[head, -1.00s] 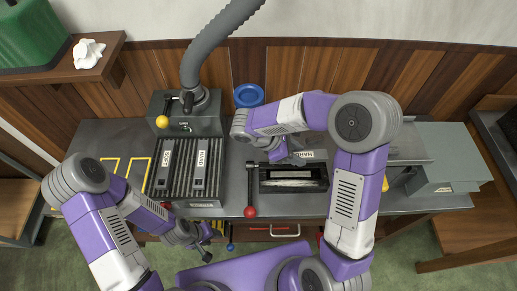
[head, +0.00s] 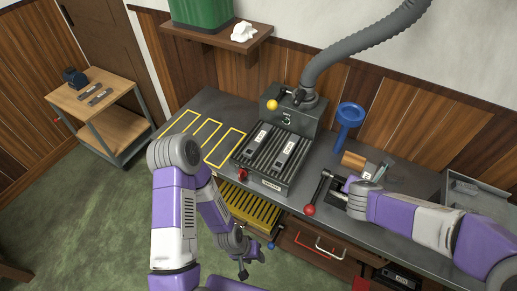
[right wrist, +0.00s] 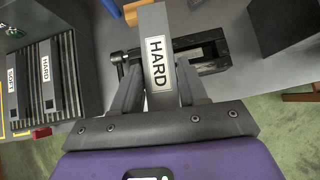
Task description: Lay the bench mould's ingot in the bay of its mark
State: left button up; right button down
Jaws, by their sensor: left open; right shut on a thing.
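My right gripper (right wrist: 155,85) is shut on a grey ingot (right wrist: 153,20) with a white label reading HARD. It holds the ingot above the black bench mould (right wrist: 208,50). In the head view the right arm partly hides the mould (head: 338,197), and the ingot's label shows small beyond the wrist. Yellow-outlined bays (head: 208,133) lie on the bench's left part and look empty; I can read no marks on them. My left gripper (head: 246,265) is open and empty, low in front of the bench.
A ribbed rack (head: 272,157) carries two labelled bars, SOFT and HARD in the wrist view. A red-knobbed lever (head: 309,210) stands by the mould.

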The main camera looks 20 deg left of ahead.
aim_at(224, 149)
jog(key=k, duration=0.6)
jog(key=u, duration=0.35)
jog(key=i, duration=0.6)
jog(key=u, duration=0.95)
jog(key=i, duration=0.5)
jog(key=u, duration=0.5)
